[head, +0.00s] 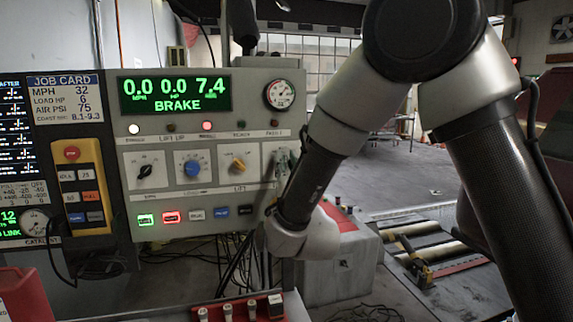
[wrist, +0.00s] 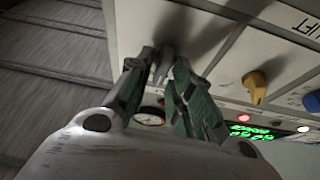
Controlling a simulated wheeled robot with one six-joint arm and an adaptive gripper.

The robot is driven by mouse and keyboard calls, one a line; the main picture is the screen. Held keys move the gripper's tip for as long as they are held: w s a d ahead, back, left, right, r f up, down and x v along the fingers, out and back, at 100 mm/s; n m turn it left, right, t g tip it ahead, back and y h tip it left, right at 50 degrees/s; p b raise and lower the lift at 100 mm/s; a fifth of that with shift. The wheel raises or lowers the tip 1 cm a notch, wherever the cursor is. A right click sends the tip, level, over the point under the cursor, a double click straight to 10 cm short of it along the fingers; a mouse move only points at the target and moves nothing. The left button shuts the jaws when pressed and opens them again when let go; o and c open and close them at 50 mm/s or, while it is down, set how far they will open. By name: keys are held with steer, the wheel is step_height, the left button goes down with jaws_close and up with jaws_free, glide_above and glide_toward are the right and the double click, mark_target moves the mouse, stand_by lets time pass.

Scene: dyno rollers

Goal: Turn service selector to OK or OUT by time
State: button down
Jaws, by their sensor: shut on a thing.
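My gripper (head: 283,163) is at the right end of the panel's knob row in the head view. In the wrist view my gripper (wrist: 166,62) has its green-padded fingers closed around a grey knob (wrist: 165,68), largely hidden between the fingertips. The knob's pointing direction and its label cannot be read. The green display (head: 175,95) reads 0.0 MPH, 0.0, 7.4 and BRAKE. The job card (head: 65,98) lists MPH 32, LOAD HP 0, AIR PSI 75 and a coast range of 8.1-9.3.
A black knob (head: 145,171), a blue knob (head: 192,168) and a yellow knob (head: 238,165) sit left of my gripper. A pressure gauge (head: 279,95) is above. A button row (head: 196,215) runs below. Rollers (head: 425,240) lie on the floor at right.

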steer(key=m+h, duration=0.1)
steer(key=m, duration=0.1)
steer(key=m+h, duration=0.1)
steer(key=m, duration=0.2)
steer(key=shift+r+h, duration=0.1)
steer(key=shift+h, duration=0.2)
steer(key=shift+m+h, duration=1.2)
steer(key=shift+m, duration=1.4)
steer(key=shift+w+d, duration=0.1)
steer(key=c, duration=1.5)
jaws_free()
steer(key=v, duration=1.2)
steer(key=shift+r, duration=0.1)
